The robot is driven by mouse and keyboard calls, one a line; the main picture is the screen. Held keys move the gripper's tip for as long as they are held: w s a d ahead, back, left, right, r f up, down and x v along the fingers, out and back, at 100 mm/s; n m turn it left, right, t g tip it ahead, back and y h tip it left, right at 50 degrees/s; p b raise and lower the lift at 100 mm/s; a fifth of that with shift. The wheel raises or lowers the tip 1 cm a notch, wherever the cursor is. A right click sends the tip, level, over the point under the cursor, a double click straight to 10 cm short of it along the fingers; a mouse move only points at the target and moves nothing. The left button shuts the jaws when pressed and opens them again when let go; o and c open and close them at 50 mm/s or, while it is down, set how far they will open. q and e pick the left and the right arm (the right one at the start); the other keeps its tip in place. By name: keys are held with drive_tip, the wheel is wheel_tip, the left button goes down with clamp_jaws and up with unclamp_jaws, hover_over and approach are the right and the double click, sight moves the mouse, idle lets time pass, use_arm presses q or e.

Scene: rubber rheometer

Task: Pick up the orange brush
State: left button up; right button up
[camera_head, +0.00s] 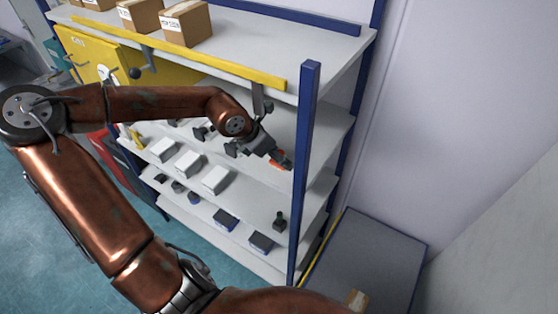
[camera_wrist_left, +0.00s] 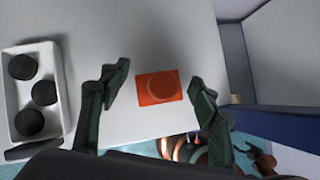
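The orange brush (camera_wrist_left: 158,88) shows in the left wrist view as a flat orange block with a round shape on its face, on the pale grey shelf surface (camera_wrist_left: 160,35). In the head view a small orange patch of it (camera_head: 278,158) shows on a middle shelf near the blue post, partly hidden by my gripper. My left gripper (camera_wrist_left: 161,86) is open, its two dark fingers on either side of the brush in the picture, with clear gaps. In the head view my left gripper (camera_head: 284,162) is right by the brush. I cannot tell its exact height above it. My right gripper is not in view.
A white tray with several black round pieces (camera_wrist_left: 33,92) lies left of the brush. A blue post (camera_head: 304,170) stands close on the right. A yellow beam (camera_head: 215,65) edges the shelf above. White boxes (camera_head: 188,164) sit on the shelf below.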

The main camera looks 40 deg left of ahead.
use_arm(q)
drive_tip(key=c, duration=1)
